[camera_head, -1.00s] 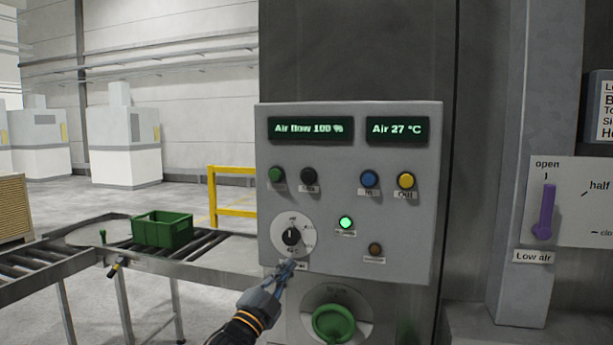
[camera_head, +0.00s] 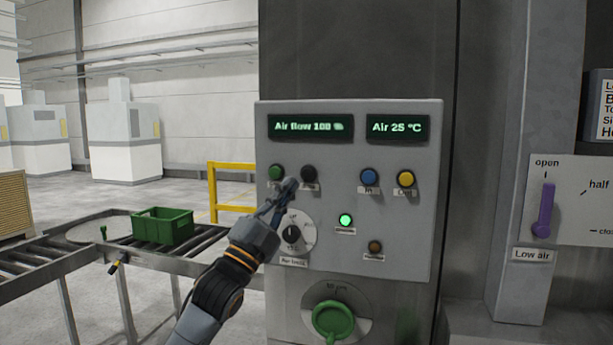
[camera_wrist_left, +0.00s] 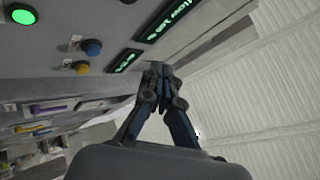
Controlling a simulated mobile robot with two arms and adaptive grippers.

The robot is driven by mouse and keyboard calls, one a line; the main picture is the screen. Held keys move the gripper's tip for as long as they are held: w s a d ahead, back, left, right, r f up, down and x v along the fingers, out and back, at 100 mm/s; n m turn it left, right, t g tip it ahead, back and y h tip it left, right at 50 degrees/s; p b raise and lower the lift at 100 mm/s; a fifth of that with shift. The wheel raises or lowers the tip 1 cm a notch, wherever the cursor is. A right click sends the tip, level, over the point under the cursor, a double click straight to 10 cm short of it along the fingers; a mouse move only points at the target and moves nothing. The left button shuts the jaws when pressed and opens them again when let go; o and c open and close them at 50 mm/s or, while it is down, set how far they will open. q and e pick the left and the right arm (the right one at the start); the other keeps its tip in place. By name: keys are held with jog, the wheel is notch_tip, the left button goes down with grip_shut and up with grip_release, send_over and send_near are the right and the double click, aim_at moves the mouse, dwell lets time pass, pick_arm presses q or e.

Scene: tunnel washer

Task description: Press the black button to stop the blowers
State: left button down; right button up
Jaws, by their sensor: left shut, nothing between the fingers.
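The black button (camera_head: 309,173) is in the upper row of the grey control panel (camera_head: 340,260), just right of the green button (camera_head: 276,173). My left gripper (camera_head: 290,185) is shut and empty. Its tips are just below and left of the black button in the head view; whether they touch the panel I cannot tell. In the left wrist view the shut fingers (camera_wrist_left: 161,72) show in front of the panel, and the black button is not visible there. The displays read "Air flow 100 %" (camera_head: 311,127) and "Air 25 °C" (camera_head: 398,128). A green lamp (camera_head: 345,220) is lit.
A blue button (camera_head: 370,177) and a yellow button (camera_head: 406,179) are to the right. A dial (camera_head: 291,233) sits below the gripper, and a green knob (camera_head: 333,320) lower down. A purple lever (camera_head: 545,212) is at far right. A green crate (camera_head: 163,228) stands on rollers at left.

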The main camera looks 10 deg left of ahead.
aim_at(307, 174)
pick_arm(q)
jog(key=w, duration=0.8)
jog(key=shift+w+d, duration=0.15)
jog(key=shift+w, duration=0.25)
jog(key=shift+w, duration=0.2)
dwell(1.0)
jog(key=shift+w, duration=0.25)
jog(key=shift+w, duration=0.45)
dwell(0.7)
dwell(0.4)
jog(key=shift+s, duration=0.9)
jog(key=shift+s+f, duration=0.1)
